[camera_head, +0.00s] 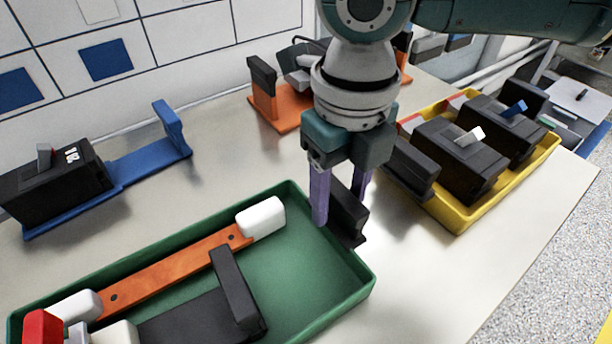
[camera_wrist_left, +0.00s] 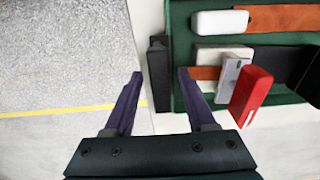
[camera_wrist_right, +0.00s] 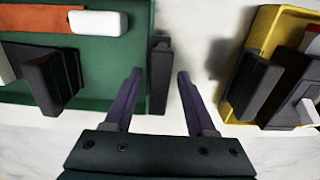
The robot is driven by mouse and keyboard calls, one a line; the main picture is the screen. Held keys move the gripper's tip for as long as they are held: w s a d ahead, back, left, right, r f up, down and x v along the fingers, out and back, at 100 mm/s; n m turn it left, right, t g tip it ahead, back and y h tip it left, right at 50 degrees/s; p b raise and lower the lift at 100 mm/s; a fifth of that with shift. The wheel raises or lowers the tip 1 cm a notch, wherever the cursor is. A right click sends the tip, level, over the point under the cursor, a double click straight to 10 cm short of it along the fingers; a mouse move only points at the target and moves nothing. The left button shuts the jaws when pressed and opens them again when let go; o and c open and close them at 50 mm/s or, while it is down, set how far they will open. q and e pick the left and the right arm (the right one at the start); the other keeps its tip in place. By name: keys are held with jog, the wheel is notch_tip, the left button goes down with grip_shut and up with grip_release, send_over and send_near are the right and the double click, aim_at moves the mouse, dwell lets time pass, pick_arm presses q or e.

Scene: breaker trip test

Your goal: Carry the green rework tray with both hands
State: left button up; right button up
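The green rework tray (camera_head: 330,255) lies on the light table at lower left of the head view. It also shows in both wrist views, (camera_wrist_left: 180,20) and (camera_wrist_right: 138,50). A black handle (camera_head: 350,225) stands at its right end. My right gripper (camera_head: 340,204) points down there, its purple fingers apart on either side of this handle (camera_wrist_right: 160,75). My left gripper (camera_wrist_left: 160,72) is outside the head view. In the left wrist view its fingers are apart, with the tray's other black handle (camera_wrist_left: 158,70) between them. Neither gripper visibly pinches its handle.
The tray holds an orange bar (camera_head: 175,270) with white ends, black parts and a red piece (camera_head: 42,328). A yellow tray (camera_head: 455,220) with black breakers stands to the right. A blue fixture (camera_head: 150,165) with a black breaker lies at left, an orange fixture (camera_head: 285,112) behind.

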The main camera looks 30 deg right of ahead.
pick_arm(q)
jog(key=shift+r, duration=0.1)
pick_arm(e)
jog(key=shift+r, duration=0.1)
pick_arm(q)
notch_tip(320, 180, up, 12)
pick_arm(e)
notch_tip(320, 180, up, 12)
dwell(0.7)
